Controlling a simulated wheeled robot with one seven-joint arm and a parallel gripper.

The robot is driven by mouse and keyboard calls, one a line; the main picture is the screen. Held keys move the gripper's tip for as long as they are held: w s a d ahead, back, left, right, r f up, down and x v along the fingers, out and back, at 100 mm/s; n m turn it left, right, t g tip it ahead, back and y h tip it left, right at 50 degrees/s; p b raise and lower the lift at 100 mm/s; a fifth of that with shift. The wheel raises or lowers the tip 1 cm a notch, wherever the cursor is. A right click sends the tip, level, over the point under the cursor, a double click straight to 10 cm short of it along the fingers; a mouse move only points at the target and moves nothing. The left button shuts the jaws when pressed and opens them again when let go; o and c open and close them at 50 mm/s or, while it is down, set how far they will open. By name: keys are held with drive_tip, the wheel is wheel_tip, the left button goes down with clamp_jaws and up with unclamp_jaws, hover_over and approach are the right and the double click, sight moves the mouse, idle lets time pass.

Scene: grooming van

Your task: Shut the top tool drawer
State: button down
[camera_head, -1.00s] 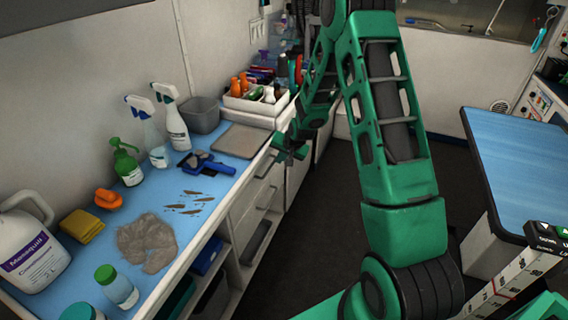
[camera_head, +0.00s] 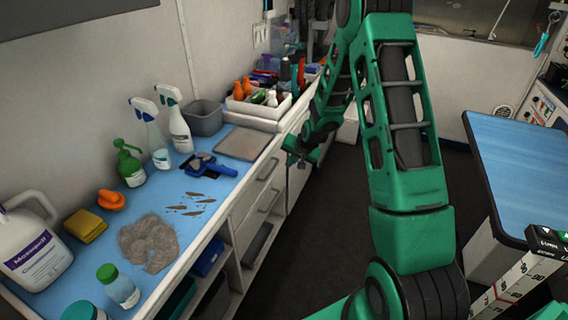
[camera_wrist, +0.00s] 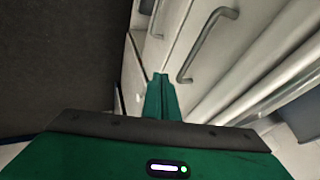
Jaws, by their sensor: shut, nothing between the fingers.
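The white tool drawers are in the cabinet under the blue counter in the head view. The top drawer (camera_head: 254,185) has a grey bar handle (camera_head: 268,169) and looks almost flush with the cabinet front; I cannot tell if a small gap remains. My gripper (camera_head: 300,161) is just right of the drawer fronts, near counter height, its fingers partly hidden by the wrist. In the wrist view, my green fingers (camera_wrist: 161,78) are shut and empty, close to a pale drawer front with a bar handle (camera_wrist: 205,42). Contact cannot be told.
The counter (camera_head: 215,185) holds spray bottles (camera_head: 180,130), a blue clipper (camera_head: 212,168), a grey towel or hair clump (camera_head: 148,240) and a white caddy (camera_head: 262,108). A blue-topped table (camera_head: 520,165) stands at the right. The dark floor (camera_head: 325,225) between is clear.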

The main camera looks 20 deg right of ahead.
drive_tip(key=v, duration=1)
drive_tip(key=shift+s+a, duration=0.1)
drive_tip(key=s+d+r+n+g, duration=0.1)
drive_tip(key=s+r, duration=0.3)
drive_tip(key=s, duration=0.3)
drive_tip(key=s+d+r+g+h, duration=0.1)
drive_tip(key=s+r+g, duration=0.15)
drive_tip(key=s, duration=0.45)
drive_tip(key=s+d+r+n, duration=0.1)
drive_tip(key=s+d+r, duration=0.1)
drive_tip(key=s+r, duration=0.35)
drive_tip(key=s+a+r+g, duration=0.1)
drive_tip(key=s, duration=0.9)
drive_tip(key=s+a+r+g, duration=0.2)
drive_tip(key=s, duration=0.9)
drive_tip(key=shift+s+y, duration=0.2)
drive_tip(key=shift+y, duration=0.2)
drive_tip(key=shift+a, duration=0.1)
drive_tip(key=shift+w+f, duration=0.2)
drive_tip(key=shift+w, duration=0.45)
